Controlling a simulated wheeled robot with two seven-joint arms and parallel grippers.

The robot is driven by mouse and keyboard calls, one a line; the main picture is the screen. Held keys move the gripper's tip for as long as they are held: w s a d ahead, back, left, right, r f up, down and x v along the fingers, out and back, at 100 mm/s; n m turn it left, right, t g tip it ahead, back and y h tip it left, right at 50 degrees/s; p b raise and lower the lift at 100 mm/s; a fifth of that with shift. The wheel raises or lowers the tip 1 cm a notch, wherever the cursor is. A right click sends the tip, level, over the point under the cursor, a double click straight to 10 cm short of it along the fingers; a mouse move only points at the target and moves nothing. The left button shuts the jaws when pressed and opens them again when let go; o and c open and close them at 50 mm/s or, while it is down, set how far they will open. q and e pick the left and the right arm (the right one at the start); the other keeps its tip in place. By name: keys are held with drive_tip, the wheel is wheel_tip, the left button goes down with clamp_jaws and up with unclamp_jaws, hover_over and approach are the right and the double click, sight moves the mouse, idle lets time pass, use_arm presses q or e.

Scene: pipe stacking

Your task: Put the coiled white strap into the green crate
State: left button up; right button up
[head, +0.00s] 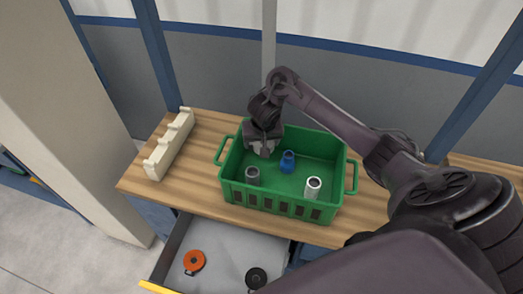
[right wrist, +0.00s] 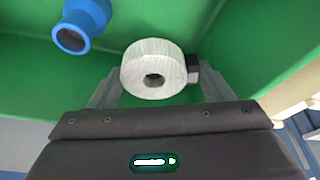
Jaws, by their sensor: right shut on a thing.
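The coiled white strap (right wrist: 153,70) is a pale round roll with a dark hole, held between the fingers of my right gripper (right wrist: 160,85) in the right wrist view. In the head view my right gripper (head: 263,146) points down inside the green crate (head: 275,200), at its back left part. The strap is mostly hidden by the gripper there. Whether the strap touches the crate floor I cannot tell. My left gripper is not in view.
The crate also holds a blue pipe piece (head: 288,161), a grey one (head: 252,176) and a white one (head: 312,188). A cream rack (head: 169,145) stands left on the wooden table (head: 205,190). An open drawer (head: 222,262) below holds an orange (head: 194,261) and a black item (head: 256,278).

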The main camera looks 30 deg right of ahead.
wheel_tip(320, 180, down, 3)
drive_tip(key=shift+f+b, duration=0.1)
drive_tip(key=shift+b, duration=0.5)
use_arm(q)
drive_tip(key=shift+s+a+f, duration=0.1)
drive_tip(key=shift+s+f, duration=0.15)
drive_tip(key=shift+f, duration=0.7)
use_arm(e)
drive_tip(key=shift+f, duration=0.2)
drive_tip(key=shift+f, duration=0.4)
drive_tip(key=o, duration=0.7)
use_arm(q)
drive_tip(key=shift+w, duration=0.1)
use_arm(e)
drive_tip(key=shift+r, duration=0.1)
